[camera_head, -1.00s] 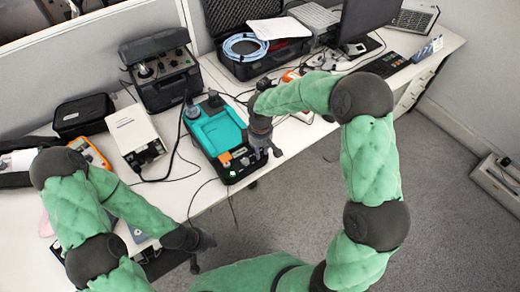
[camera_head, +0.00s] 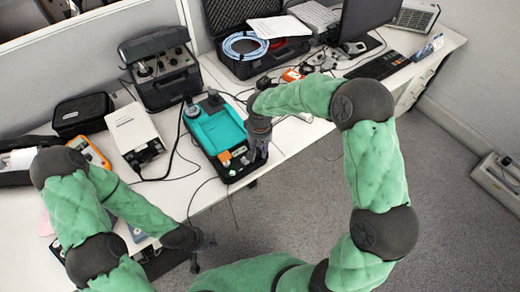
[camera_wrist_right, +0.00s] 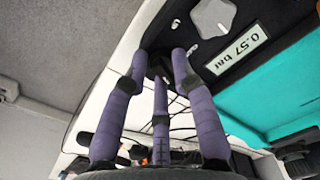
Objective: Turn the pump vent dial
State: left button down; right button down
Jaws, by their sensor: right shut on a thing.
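My right gripper (camera_head: 259,152) is at the pump's right front side. In the right wrist view its purple fingers (camera_wrist_right: 160,60) close around a small dark knob, the vent dial (camera_wrist_right: 157,70), mostly hidden by them. A pale lobed knob (camera_wrist_right: 213,17) stands beside the display, apart from the fingers. My left gripper (camera_head: 203,252) is open and empty, low in front of the table.
A white box instrument (camera_head: 133,130) and an orange meter (camera_head: 88,151) stand left of the pump. A black case (camera_head: 165,75) and an open case with a blue cable (camera_head: 245,47) are behind. Thin cables run around the pump. Table to its right is mostly clear.

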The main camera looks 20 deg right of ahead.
aim_at(259, 152)
jog(key=m, duration=0.4)
jog(key=shift+s+a+f+m, duration=0.25)
jog(key=shift+s+f+m, duration=0.05)
jog(key=shift+s+f, duration=0.1)
jog(key=shift+b, duration=0.3)
jog(key=c, duration=1)
grip_release()
jog(key=shift+r, duration=0.1)
jog(key=shift+c, duration=0.2)
jog(key=shift+w+a+r, duration=0.1)
jog(key=shift+w, duration=0.05)
jog(key=shift+w+r, duration=0.1)
jog(key=shift+r, duration=0.05)
jog(key=shift+r, duration=0.35)
notch_tip(259, 152, up, 11)
